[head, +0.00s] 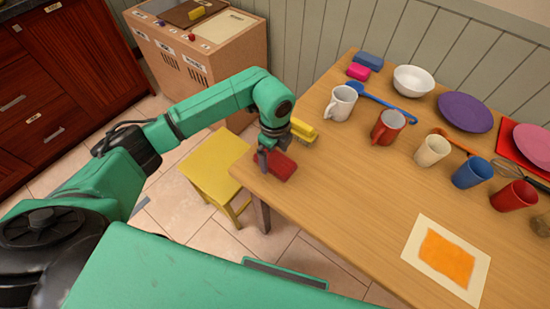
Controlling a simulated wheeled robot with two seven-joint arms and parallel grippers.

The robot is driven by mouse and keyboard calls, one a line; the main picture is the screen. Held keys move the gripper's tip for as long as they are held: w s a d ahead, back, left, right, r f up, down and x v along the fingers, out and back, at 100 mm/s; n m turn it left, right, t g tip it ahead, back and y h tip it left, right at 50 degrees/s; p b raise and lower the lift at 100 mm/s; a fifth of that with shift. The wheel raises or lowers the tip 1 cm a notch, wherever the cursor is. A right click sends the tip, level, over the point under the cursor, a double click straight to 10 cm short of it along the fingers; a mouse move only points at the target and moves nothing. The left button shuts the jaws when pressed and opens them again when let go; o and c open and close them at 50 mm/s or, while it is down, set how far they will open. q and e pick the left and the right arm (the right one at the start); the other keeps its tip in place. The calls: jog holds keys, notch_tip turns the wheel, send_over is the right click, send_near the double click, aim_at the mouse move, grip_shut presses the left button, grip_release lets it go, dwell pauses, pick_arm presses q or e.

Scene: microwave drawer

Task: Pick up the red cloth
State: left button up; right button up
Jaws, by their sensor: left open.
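A red cloth (283,167) lies folded on the wooden table (310,210), near its left corner. My left gripper (266,160) is at the cloth's left side, pointing down with its fingers close to it. The jaws are open. The gripper covers part of the cloth, and I cannot tell whether a finger touches it. My right gripper is not in the view.
A yellow object (304,129) lies just behind the cloth. A white mug (341,103), a red mug (388,127) and several cups stand further right. A yellow stool (213,172) stands below the table's left edge. The table's front middle is clear.

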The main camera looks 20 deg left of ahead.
pick_arm(q)
jog(key=shift+f, duration=0.4)
jog(key=shift+w+f, duration=0.1)
jog(key=c, duration=1.2)
notch_tip(320, 180, up, 14)
jog(key=b, duration=0.2)
notch_tip(320, 180, up, 6)
jog(key=p, duration=0.1)
send_over(275, 159)
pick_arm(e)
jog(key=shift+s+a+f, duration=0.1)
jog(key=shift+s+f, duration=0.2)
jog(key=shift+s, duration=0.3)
